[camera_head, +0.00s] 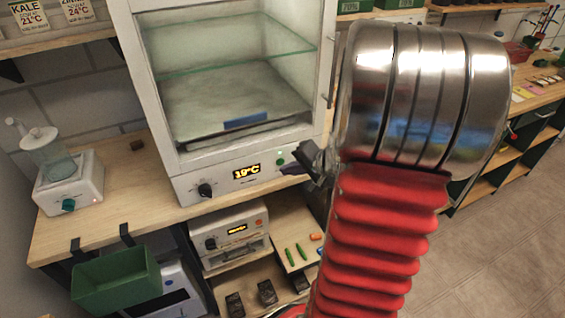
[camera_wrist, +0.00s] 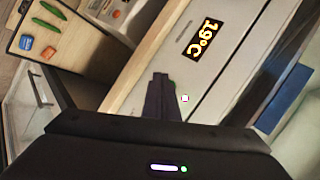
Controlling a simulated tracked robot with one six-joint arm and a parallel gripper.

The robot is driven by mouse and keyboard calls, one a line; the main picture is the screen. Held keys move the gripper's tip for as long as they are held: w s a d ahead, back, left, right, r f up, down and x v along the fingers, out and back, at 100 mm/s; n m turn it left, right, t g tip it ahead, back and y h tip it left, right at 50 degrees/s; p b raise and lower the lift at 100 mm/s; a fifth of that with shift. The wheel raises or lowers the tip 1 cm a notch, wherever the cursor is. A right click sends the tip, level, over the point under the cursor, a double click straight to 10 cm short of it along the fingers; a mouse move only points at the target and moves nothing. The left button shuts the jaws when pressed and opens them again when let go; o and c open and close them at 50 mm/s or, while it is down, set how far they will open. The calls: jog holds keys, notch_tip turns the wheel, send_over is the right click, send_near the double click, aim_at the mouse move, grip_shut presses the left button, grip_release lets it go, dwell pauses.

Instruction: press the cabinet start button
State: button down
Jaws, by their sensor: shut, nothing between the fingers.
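The white cabinet (camera_head: 221,180) has a glass-fronted chamber above a front panel. The panel carries a black knob (camera_head: 205,190), a lit 19°C display (camera_head: 246,172) and a small green button (camera_head: 280,161) to the display's right. My gripper (camera_head: 287,169) is shut and empty, its dark fingertips at the panel just below and right of the green button. I cannot tell whether the fingertips touch the panel.
A smaller device (camera_head: 229,235) with its own display sits on a shelf below. A board (camera_head: 293,240) with green and orange items lies beside it. A white stirrer-like unit (camera_head: 68,187) stands on the bench at left. A green bin (camera_head: 115,279) hangs at the bench's front edge.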

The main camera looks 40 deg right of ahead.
jog(key=shift+s, duration=0.1)
jog(key=s, duration=0.2)
jog(key=s+a, duration=0.1)
jog(key=s, duration=0.1)
jog(key=shift+s+a, duration=0.2)
jog(key=shift+s, duration=0.1)
dwell(0.5)
dwell(0.8)
